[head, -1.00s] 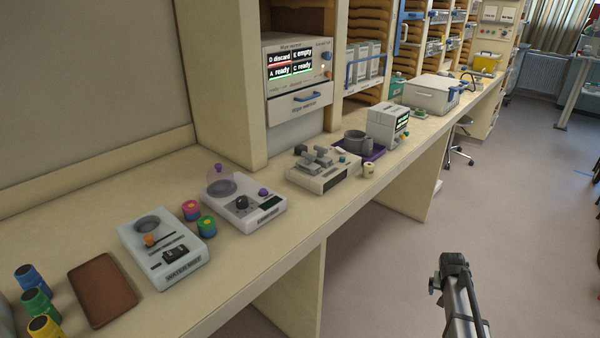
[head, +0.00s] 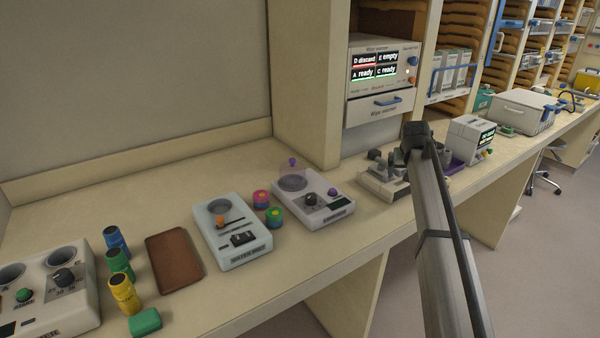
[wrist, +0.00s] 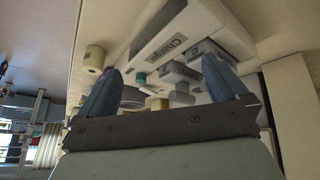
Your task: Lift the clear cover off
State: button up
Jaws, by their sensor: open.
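A clear, purple-tinted cover (head: 292,172) with a small purple knob stands over the round well of a white device (head: 325,213) on the bench in the head view. The device also has a dark dial and a second purple knob. My gripper (wrist: 160,65) is open and shows no object held in the wrist view. In the head view my arm reaches up over the bench edge, right of the covered device and in front of a grey-and-white unit (head: 374,184). My fingers are hidden there. The cover cannot be made out in the wrist view.
Pink and green-topped round pots (head: 274,216) stand left of the covered device, beside another white device (head: 232,240). A brown tray (head: 174,262) lies farther left. In the wrist view a device marked Charger (wrist: 165,50) and a beige cylinder (wrist: 94,58) are near my fingers.

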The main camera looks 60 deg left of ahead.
jog(key=s+a+r+n+g, duration=0.1)
jog(key=s+a+r+n, duration=0.15)
jog(key=s+a, duration=0.4)
jog(key=s+a+r+n+g, duration=0.1)
jog(key=s+a+r, duration=0.2)
jog(key=s+a, duration=0.35)
jog(key=n+g+y, duration=0.1)
jog(key=n+g, duration=0.1)
jog(key=n, duration=0.1)
send_near(293, 164)
jog(key=x, duration=1.3)
jog(key=shift+a+r, duration=0.1)
jog(key=shift+c, duration=0.3)
jog(key=c, duration=0.6)
jog(key=shift+r, duration=0.15)
jog(key=shift+c, duration=0.2)
